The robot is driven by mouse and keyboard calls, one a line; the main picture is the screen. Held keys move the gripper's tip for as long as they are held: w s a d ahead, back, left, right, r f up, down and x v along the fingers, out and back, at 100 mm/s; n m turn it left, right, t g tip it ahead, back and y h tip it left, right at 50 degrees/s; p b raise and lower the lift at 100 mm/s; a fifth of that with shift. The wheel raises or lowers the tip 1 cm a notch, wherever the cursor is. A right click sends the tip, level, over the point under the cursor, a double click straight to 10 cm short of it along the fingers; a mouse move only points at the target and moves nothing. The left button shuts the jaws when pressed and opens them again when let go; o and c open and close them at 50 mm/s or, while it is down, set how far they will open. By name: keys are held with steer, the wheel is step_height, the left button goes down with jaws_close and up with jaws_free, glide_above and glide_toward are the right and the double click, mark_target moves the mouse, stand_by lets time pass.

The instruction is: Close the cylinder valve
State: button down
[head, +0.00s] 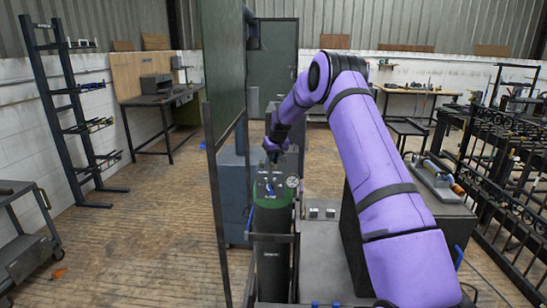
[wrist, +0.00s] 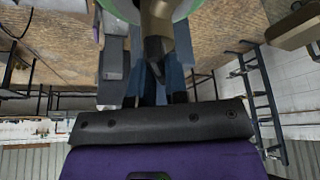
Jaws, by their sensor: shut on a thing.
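The dark gas cylinder (head: 272,262) stands upright in a frame in the head view, with a green collar and a round gauge (head: 292,182) at its top. My gripper (head: 272,158) points down onto the cylinder's top from above. In the wrist view, which is upside down, my gripper (wrist: 155,78) is shut on the top of the cylinder valve (wrist: 157,32), a brownish upright part with a dark end between the fingers. Part of the green collar shows at the top edge. The fingers hide much of the valve's top, and its turned position cannot be told.
A tall dark green panel (head: 226,75) stands close left of the cylinder. A grey bench (head: 325,255) is just right of it, partly behind my purple arm. A black railing (head: 500,185) stands at far right.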

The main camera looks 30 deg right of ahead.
steer(key=m+h, duration=0.1)
steer(key=m, duration=0.2)
steer(key=m+g+h, duration=0.1)
steer(key=m, duration=0.2)
steer(key=shift+a+m, duration=0.15)
steer(key=shift+m, duration=0.15)
steer(key=m+h, duration=0.1)
steer(key=m, duration=0.1)
steer(key=m+g, duration=0.1)
steer(key=m, duration=0.2)
steer(key=shift+w+g+h, duration=0.1)
steer(key=shift+g+h, duration=0.2)
steer(key=shift+h, duration=0.1)
steer(key=m+g, duration=0.1)
steer(key=m, duration=0.2)
steer(key=m+g, duration=0.1)
steer(key=m, duration=0.2)
steer(key=shift+w+m, duration=0.1)
steer(key=shift+m, duration=0.3)
steer(key=m+g, duration=0.1)
steer(key=m, duration=0.1)
steer(key=m+g, duration=0.1)
steer(key=m, duration=0.2)
steer(key=shift+y, duration=0.3)
steer(key=shift+m+g, duration=0.3)
steer(key=shift+m, duration=0.1)
steer(key=c, duration=1.1)
jaws_free()
